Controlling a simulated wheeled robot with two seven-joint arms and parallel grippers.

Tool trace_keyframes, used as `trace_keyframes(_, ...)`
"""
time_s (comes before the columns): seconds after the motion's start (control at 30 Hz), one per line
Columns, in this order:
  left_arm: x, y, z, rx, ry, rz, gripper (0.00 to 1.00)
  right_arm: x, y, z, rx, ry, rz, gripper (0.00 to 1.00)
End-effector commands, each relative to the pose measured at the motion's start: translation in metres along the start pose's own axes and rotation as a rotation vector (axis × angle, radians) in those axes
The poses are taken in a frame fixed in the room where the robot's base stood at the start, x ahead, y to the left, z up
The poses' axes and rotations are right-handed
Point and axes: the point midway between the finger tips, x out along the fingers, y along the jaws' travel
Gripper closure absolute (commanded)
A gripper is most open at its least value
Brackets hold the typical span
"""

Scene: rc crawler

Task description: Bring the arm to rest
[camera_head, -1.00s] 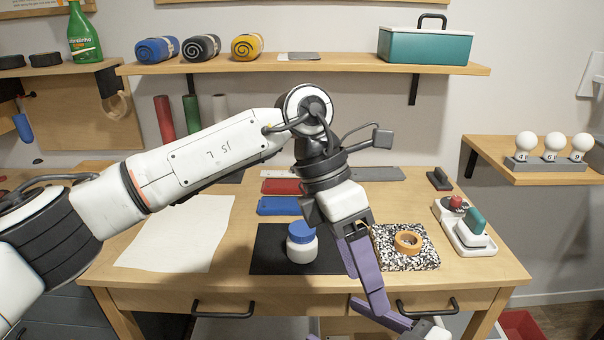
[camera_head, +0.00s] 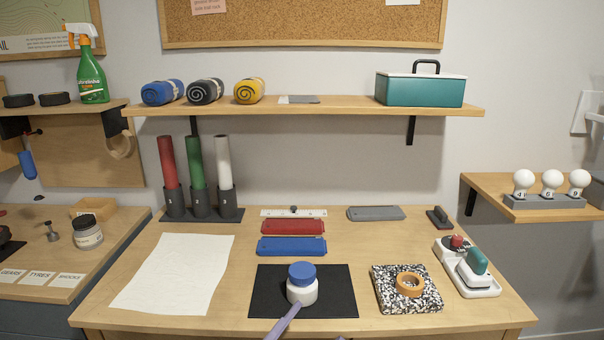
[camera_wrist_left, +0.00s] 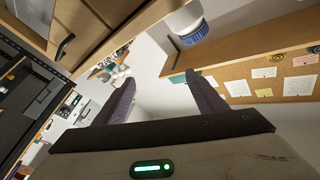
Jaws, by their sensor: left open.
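A white jar with a blue lid (camera_head: 302,285) stands upright on the black mat (camera_head: 335,303) near the front of the desk. It also shows at the top of the left wrist view (camera_wrist_left: 190,25). My right gripper is not in view.
A speckled block with an orange tape roll (camera_head: 409,284) and a white device with a teal part (camera_head: 468,268) stand to the right. A blank paper sheet (camera_head: 175,272) lies left. Red and blue cases (camera_head: 292,246) lie behind the jar. A shelf (camera_head: 320,104) runs above.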

Motion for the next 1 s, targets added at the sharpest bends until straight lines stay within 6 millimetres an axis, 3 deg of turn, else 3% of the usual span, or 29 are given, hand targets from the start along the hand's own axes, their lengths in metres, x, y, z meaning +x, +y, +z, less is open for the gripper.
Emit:
trace_keyframes(0.03, -0.027, 0.004, 0.033, -0.08, -0.12, -0.021, 0.35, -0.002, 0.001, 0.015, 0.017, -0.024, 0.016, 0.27)
trace_keyframes(0.2, -0.121, 0.021, 0.121, -0.306, -0.476, -0.074, 0.35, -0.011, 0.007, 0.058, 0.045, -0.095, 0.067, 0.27)
trace_keyframes(0.33, -0.204, 0.044, 0.166, -0.458, -0.723, -0.102, 0.35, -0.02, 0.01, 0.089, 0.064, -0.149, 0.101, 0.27)
trace_keyframes(0.5, -0.292, 0.071, 0.191, -0.6, -0.959, -0.12, 0.35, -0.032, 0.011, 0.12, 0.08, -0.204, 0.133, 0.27)
trace_keyframes(0.6, -0.322, 0.081, 0.195, -0.645, -1.036, -0.125, 0.35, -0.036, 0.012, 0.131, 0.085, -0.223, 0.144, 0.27)
trace_keyframes(0.7, -0.336, 0.085, 0.197, -0.666, -1.072, -0.128, 0.35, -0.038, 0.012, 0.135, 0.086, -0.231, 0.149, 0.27)
trace_keyframes(1.0, -0.338, 0.086, 0.197, -0.669, -1.079, -0.127, 0.35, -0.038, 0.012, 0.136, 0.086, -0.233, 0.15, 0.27)
